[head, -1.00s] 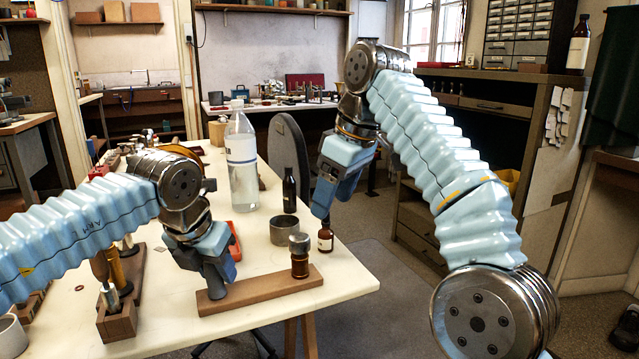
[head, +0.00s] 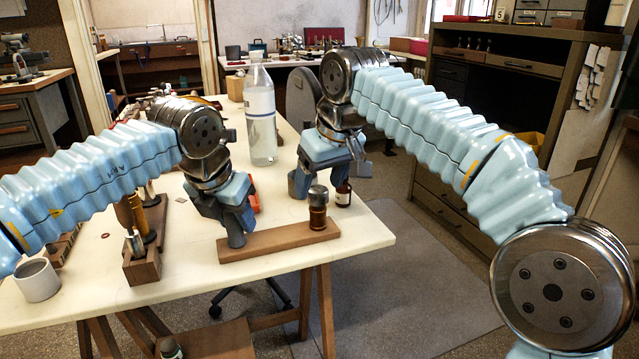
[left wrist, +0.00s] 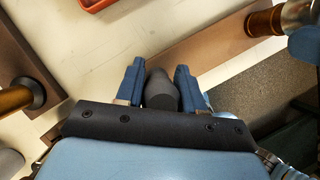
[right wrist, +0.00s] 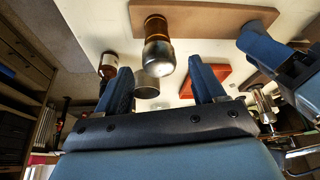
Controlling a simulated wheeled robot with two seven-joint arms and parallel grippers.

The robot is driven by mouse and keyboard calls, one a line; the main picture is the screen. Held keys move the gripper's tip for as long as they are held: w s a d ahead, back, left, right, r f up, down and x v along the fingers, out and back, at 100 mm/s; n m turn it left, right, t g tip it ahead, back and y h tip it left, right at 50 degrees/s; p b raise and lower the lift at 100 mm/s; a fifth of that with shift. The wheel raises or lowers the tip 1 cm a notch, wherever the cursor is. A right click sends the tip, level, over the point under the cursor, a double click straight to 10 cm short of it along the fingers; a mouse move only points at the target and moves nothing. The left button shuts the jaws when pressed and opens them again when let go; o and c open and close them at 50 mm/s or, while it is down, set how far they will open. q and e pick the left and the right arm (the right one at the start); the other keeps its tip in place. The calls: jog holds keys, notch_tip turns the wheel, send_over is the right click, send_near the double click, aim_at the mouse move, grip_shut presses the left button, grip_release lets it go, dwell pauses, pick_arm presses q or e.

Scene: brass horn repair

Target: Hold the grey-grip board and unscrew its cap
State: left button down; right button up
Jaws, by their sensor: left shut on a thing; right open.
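A long brown board (head: 280,242) lies on the cream table near its front edge. A dark grey grip (left wrist: 160,92) stands at its left end. My left gripper (left wrist: 159,72) is shut around this grip, one finger on each side. At the board's right end a brass post (head: 317,218) stands upright with a grey metal cap (head: 318,195) on top. The cap also shows in the right wrist view (right wrist: 158,57), beyond and between the spread fingers. My right gripper (right wrist: 162,76) is open and empty, close to the cap but not visibly around it.
A brown bottle (head: 343,194) and a grey cup (right wrist: 146,88) stand just behind the cap. A clear bottle (head: 261,125) and a red tray (right wrist: 206,78) are farther back. A wooden rack (head: 141,266) stands left of the board. The table's front right corner is clear.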

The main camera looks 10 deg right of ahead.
jog(key=shift+w+a+f, duration=0.1)
jog(key=shift+w+f, duration=0.15)
jog(key=shift+f, duration=0.35)
jog(key=c, duration=1.2)
jog(key=n, duration=0.2)
jog(key=n+g+y, duration=0.1)
jog(key=n, duration=0.1)
jog(key=shift+w+n+y, duration=0.1)
jog(key=shift+n+y, duration=0.2)
jog(key=shift+n, duration=0.1)
jog(key=shift+c, duration=0.2)
jog(key=shift+n, duration=0.3)
jog(key=n+g, duration=0.2)
jog(key=n, duration=0.3)
jog(key=shift+y, duration=0.4)
